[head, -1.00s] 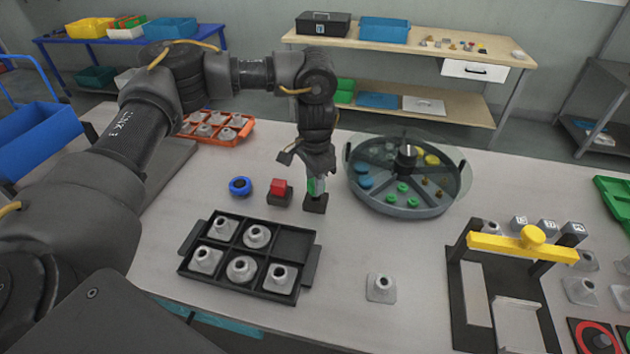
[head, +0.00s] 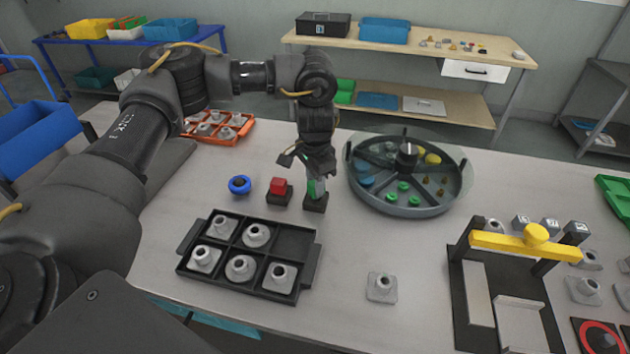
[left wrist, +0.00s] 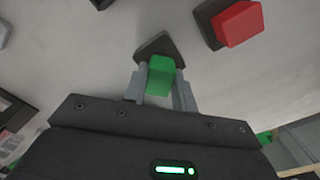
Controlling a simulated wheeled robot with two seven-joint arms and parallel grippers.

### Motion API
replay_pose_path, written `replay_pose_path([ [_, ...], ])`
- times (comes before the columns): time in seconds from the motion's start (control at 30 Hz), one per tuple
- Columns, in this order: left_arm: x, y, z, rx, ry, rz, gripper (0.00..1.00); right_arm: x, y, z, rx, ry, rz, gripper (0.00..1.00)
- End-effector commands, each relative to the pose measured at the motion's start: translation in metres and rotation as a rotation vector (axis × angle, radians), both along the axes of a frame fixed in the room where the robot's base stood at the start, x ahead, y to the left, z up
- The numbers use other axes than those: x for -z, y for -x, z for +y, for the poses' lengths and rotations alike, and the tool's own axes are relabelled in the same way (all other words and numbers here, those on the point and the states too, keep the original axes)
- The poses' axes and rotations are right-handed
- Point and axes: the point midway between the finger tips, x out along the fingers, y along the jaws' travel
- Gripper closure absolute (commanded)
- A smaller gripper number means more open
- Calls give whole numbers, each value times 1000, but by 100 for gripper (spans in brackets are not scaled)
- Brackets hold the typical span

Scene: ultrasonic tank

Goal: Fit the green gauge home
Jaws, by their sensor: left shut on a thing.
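The green gauge (head: 314,189) is a small green block. In the head view it stands at a small dark base (head: 316,203), just right of the red block. It also shows in the left wrist view (left wrist: 160,75), between my fingers, with the dark base (left wrist: 158,48) beyond it. My left gripper (head: 316,180) points down from above and is shut on the green gauge; its fingers show on both sides of it in the left wrist view (left wrist: 160,88). How deep the gauge sits in the base is hidden. My right gripper is not in view.
A red block (head: 278,186) on a dark base and a blue ring (head: 240,185) stand to the left. A round divided tray (head: 424,210) is close on the right. A black tray (head: 310,263) of grey parts lies in front.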

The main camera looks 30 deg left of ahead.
Motion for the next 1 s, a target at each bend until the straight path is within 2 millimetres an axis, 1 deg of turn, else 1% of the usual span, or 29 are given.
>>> replay_pose_path([
  [1.0,13,0,0,0,0,0,96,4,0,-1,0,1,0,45],
])
